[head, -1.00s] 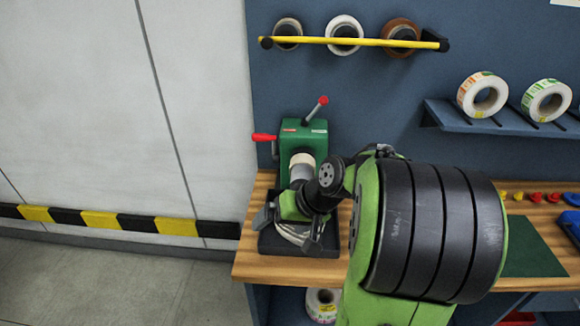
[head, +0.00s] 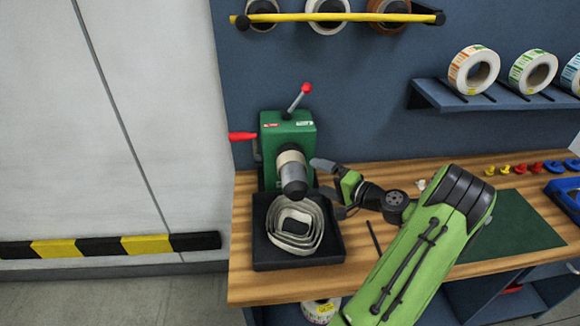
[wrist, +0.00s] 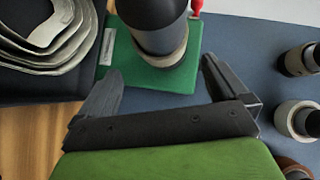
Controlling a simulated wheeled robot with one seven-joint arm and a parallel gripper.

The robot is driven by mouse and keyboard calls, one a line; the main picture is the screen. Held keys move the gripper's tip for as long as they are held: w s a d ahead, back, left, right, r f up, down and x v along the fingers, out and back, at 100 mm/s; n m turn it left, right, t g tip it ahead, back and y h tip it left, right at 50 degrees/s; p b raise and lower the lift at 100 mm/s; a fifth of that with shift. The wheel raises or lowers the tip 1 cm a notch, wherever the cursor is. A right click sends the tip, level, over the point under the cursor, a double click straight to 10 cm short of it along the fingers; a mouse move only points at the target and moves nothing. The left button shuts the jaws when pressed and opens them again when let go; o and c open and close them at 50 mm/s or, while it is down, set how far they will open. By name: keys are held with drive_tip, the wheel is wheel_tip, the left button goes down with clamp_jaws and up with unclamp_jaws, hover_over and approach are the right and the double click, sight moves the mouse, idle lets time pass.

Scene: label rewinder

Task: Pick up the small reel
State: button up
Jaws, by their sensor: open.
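A small beige reel (head: 290,156) sits around the grey spindle (head: 294,182) of the green rewinder (head: 288,130), against its body. I take it for the small reel, though other reels are in view. In the wrist view the dark spindle (wrist: 152,22) points towards the camera, with the beige ring (wrist: 168,62) around its base. My gripper (head: 324,181) is open and empty, just right of the spindle in the head view. In the wrist view its fingers (wrist: 160,72) are spread below the ring, apart from it. The reel's far side is hidden.
A black tray (head: 260,262) below the spindle holds a loose coiled pale strip (head: 294,226). Reels hang on a yellow rail (head: 330,17). More label reels (head: 473,70) stand on a blue shelf (head: 490,103). A green mat (head: 520,226) lies right on the wooden bench.

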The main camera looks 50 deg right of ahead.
sight(300, 169)
drive_tip(key=w, duration=0.3)
drive_tip(key=w+f, duration=0.1)
drive_tip(key=w, duration=0.4)
drive_tip(key=shift+w+a+f, duration=0.15)
drive_tip(key=shift+w+f, duration=0.15)
drive_tip(key=shift+w, duration=0.05)
drive_tip(key=shift+s, duration=0.15)
drive_tip(key=shift+c, duration=0.3)
drive_tip(key=c, duration=0.8)
drive_tip(key=shift+o, duration=0.2)
drive_tip(key=shift+r, duration=0.1)
